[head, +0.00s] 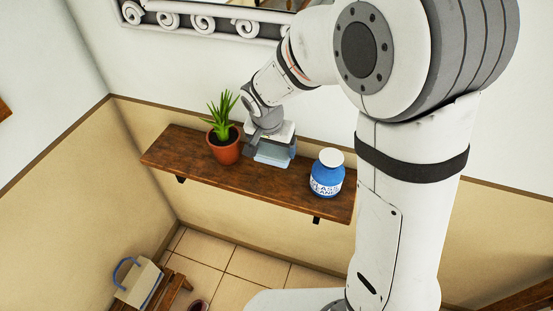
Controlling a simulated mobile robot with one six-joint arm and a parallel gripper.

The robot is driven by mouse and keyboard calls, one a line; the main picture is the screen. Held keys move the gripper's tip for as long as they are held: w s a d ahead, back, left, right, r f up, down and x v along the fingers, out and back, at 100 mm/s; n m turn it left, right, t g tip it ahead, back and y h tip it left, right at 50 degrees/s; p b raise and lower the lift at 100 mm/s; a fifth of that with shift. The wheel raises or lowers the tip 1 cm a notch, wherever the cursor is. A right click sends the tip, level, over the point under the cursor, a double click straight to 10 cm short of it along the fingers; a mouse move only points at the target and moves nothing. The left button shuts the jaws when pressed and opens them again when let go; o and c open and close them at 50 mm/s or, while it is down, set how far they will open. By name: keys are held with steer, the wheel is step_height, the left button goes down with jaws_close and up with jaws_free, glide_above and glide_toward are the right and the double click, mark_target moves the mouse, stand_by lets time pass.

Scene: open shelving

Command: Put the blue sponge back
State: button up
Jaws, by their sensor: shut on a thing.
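My gripper (268,147) is over the wooden wall shelf (190,148), between a potted plant and a blue bottle. It is shut on the pale blue sponge (271,159), which shows just below the fingers. The sponge is at the shelf's top surface, but I cannot tell whether it touches the board. The gripper and wrist hide part of the sponge and the shelf behind it.
The plant in a terracotta pot (225,148) stands close to the left of my gripper. The blue glass cleaner bottle (327,178) with a white lid stands to the right. A mirror frame (215,18) hangs above. A bag (138,282) sits on a low wooden bench (172,295).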

step_height(320, 180, down, 7)
steer(key=shift+r, duration=0.1)
steer(key=shift+d+r, duration=0.1)
stand_by(0.3)
steer(key=shift+f, duration=0.25)
steer(key=o, duration=1)
steer(key=shift+r, duration=0.15)
steer(key=shift+c, duration=0.2)
